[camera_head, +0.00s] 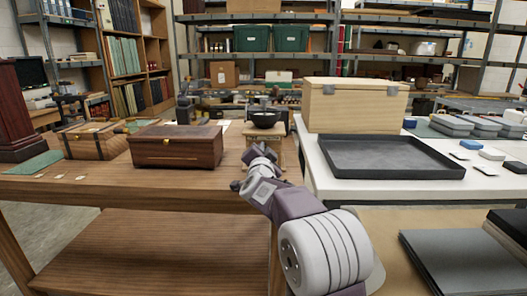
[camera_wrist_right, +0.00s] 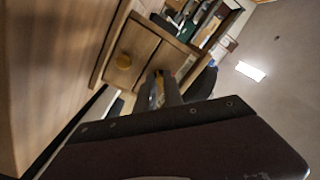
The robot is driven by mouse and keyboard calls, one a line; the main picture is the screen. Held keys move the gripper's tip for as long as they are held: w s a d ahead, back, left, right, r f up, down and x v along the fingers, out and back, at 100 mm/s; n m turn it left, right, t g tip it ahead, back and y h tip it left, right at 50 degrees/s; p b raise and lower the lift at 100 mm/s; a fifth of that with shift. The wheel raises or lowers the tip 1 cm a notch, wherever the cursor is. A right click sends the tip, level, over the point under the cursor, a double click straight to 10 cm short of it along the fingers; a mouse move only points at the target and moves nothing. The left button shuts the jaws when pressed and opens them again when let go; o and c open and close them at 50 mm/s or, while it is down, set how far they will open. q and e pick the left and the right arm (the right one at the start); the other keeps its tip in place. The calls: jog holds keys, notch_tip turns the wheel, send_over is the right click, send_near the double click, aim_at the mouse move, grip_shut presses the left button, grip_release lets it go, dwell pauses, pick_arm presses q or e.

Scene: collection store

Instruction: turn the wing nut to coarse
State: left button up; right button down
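A small wooden mill-like box (camera_head: 280,146) with a dark bowl (camera_head: 264,119) on top stands at the right end of the brown table. My right gripper (camera_head: 262,153) is in front of it and hides much of its face. No coarse marking is legible. My left gripper is out of view.
A dark wooden chest (camera_head: 177,148) and a brown case (camera_head: 92,142) stand to the left on the brown table (camera_head: 100,185). At the right, a white table holds a black tray (camera_head: 385,157) and a pale wooden box (camera_head: 352,106). Shelves stand behind.

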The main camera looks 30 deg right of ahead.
jog(key=shift+m, duration=0.3)
jog(key=m+b, duration=0.1)
jog(key=m, duration=0.1)
jog(key=shift+f+m, duration=0.15)
jog(key=shift+m, duration=0.25)
jog(key=m+b, duration=0.2)
jog(key=m, duration=0.3)
jog(key=shift+b, duration=0.35)
jog(key=m+b, duration=0.1)
jog(key=m, duration=0.4)
jog(key=shift+b, duration=0.4)
jog(key=shift+m+b, duration=0.7)
jog(key=shift+m, duration=1.5)
jog(key=c, duration=1.8)
grip_release()
jog(key=shift+o, duration=0.2)
